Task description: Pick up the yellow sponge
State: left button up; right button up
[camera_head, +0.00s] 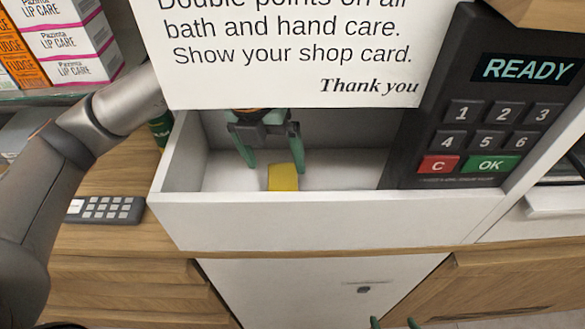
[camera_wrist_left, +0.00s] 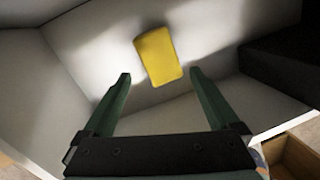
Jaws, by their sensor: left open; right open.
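The yellow sponge (camera_head: 283,178) lies on the floor of an open white drawer (camera_head: 330,222), partly hidden by the drawer's front wall in the head view. My left gripper (camera_head: 276,166) is open and empty inside the drawer, pointing down, its green fingers just behind and above the sponge. In the left wrist view the sponge (camera_wrist_left: 157,56) appears just beyond and between the open fingertips (camera_wrist_left: 160,75), not held. My right gripper (camera_head: 395,322) shows only its green fingertips at the bottom edge, apart and in front of the counter.
A white sign (camera_head: 290,50) hangs over the drawer's back and hides part of my left arm. A dark card terminal (camera_head: 480,110) covers the drawer's right side. A small keypad (camera_head: 105,209) lies on the wooden counter at left. Lip care boxes (camera_head: 75,45) stand upper left.

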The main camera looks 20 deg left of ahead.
aim_at(281, 179)
pick_arm(q)
jog(key=f, duration=0.4)
jog(key=w+f, duration=0.1)
jog(key=f, duration=0.2)
jog(key=shift+w+d+f, duration=0.1)
jog(key=shift+d, duration=0.3)
jog(key=c, duration=1)
